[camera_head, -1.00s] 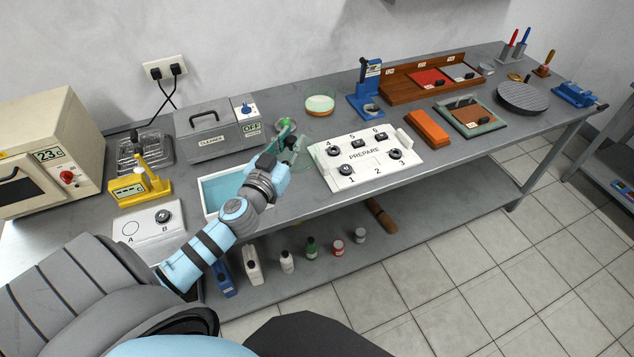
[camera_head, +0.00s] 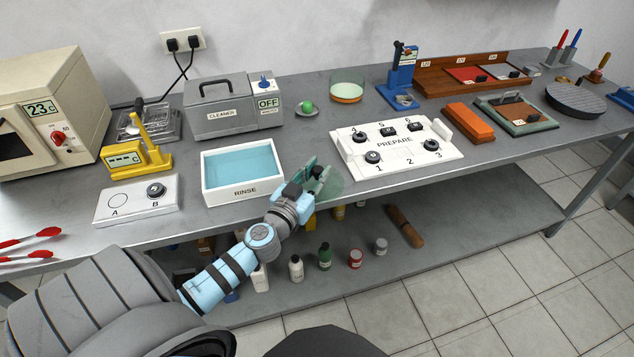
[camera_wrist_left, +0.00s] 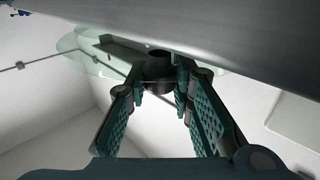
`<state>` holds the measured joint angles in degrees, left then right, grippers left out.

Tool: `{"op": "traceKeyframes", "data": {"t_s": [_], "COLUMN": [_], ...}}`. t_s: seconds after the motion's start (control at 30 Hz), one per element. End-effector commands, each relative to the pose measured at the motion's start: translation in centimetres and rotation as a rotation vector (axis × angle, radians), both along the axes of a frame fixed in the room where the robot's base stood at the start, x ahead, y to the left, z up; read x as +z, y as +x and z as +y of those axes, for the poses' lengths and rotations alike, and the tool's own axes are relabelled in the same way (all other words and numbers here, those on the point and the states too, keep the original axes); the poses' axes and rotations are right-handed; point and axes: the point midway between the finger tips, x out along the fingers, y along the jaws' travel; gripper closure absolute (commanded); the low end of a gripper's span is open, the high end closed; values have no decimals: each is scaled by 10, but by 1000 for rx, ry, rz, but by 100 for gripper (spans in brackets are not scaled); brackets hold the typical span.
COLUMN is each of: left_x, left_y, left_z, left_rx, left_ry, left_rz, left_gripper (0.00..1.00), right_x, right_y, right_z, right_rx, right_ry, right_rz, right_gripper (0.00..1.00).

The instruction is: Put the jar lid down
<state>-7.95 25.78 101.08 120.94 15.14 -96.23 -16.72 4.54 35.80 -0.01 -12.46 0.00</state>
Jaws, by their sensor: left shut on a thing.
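The jar lid (camera_head: 332,187) is a clear, greenish glass disc, faint in the head view. In the left wrist view the disc (camera_wrist_left: 85,60) lies beyond my fingers, with a dark knob (camera_wrist_left: 159,72) between the fingertips. My left gripper (camera_head: 319,176) is shut on the lid's knob, near the bench's front edge between the rinse tray and the PREPARE board. The fingers hide part of the lid in the head view. A round glass dish (camera_head: 346,91) with orange contents stands uncovered at the back. My right gripper is not in view.
The white RINSE tray (camera_head: 245,192) with blue liquid is left of the gripper. The white PREPARE board (camera_head: 398,145) with several black knobs is to the right. A small dish with a green ball (camera_head: 306,107) stands behind, next to the grey cleaner (camera_head: 232,115). Bare bench lies between them.

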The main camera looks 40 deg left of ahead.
Motion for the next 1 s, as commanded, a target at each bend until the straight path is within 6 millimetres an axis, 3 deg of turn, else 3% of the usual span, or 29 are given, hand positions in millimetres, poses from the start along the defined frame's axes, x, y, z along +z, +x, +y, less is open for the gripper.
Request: {"op": "traceKeyframes", "data": {"t_s": [0.03, 0.37, 0.4, 0.5, 0.87, 1.0], "left_x": [-8, -6, -6, -6, -1, -3], "left_y": [0, 0, 0, 0, 0, -17], "left_z": [0, 0, 0, 0, 0, -3], "left_rx": [-1, -1, -1, -1, -1, -2], "left_ry": [0, -1, -1, -1, 1, 1], "left_rz": [-1, -1, -1, -1, -1, 2], "left_gripper": [100, 100, 74, 58, 58, 58], "right_x": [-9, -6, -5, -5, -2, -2], "right_y": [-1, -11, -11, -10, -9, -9], "right_z": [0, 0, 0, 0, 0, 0], "right_rx": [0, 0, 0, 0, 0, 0], "right_ry": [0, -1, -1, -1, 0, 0], "right_rz": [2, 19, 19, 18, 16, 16], "right_gripper": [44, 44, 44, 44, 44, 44]}}
